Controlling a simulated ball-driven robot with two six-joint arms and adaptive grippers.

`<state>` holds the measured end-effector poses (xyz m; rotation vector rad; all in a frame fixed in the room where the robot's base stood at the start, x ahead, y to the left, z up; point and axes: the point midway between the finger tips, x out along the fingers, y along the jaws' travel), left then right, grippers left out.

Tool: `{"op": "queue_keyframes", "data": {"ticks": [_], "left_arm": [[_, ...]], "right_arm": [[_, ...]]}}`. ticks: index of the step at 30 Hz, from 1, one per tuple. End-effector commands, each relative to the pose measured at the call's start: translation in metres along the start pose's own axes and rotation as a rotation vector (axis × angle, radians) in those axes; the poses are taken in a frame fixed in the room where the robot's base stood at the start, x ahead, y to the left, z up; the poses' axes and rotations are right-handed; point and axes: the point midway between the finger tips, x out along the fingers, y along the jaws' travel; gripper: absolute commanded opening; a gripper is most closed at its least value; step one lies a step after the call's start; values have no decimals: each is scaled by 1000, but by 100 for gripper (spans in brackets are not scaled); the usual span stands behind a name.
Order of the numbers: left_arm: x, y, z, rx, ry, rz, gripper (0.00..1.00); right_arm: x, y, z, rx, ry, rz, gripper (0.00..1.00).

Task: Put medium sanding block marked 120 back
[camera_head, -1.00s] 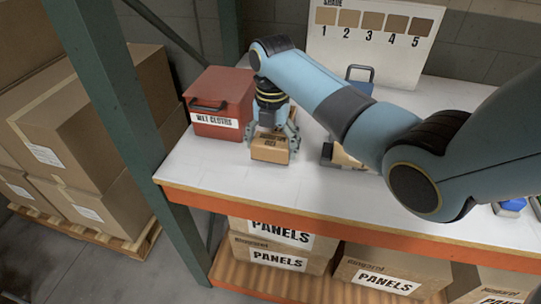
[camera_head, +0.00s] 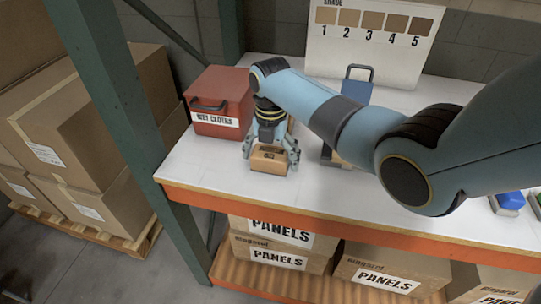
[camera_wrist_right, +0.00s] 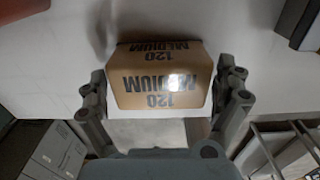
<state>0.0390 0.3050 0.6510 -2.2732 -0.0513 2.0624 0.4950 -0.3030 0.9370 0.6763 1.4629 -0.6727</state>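The medium sanding block (camera_head: 268,162) is a tan block in the left part of the white shelf top, in front of the red box. In the right wrist view the block (camera_wrist_right: 160,80) shows the print "120 MEDIUM" on two faces. My right gripper (camera_head: 270,150) points down over it, with one finger on each side. In the right wrist view the gripper (camera_wrist_right: 163,95) has its fingers close against the block's ends and looks shut on it. Whether the block touches the shelf top is hard to tell. My left gripper is not in view.
A red box (camera_head: 224,98) marked "WET CLOTHS" stands behind left. A board (camera_head: 372,68) with swatches numbered 1 to 5 stands at the back. The shelf front edge (camera_head: 330,224) is orange. The front left is clear.

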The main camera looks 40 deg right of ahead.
Motion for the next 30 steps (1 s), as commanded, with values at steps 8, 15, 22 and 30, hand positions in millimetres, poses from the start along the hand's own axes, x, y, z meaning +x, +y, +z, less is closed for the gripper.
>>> {"op": "queue_keyframes", "data": {"ticks": [8, 15, 22, 30], "left_arm": [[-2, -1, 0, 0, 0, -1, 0], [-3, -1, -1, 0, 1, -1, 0], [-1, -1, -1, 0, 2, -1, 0], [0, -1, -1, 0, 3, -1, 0]], "right_arm": [[-14, 0, 1, 0, -2, 1, 100], [-66, 1, 1, 0, -4, 3, 100], [-108, 1, 1, 0, -2, 2, 100], [-123, 0, 0, 1, 0, 0, 100]]}}
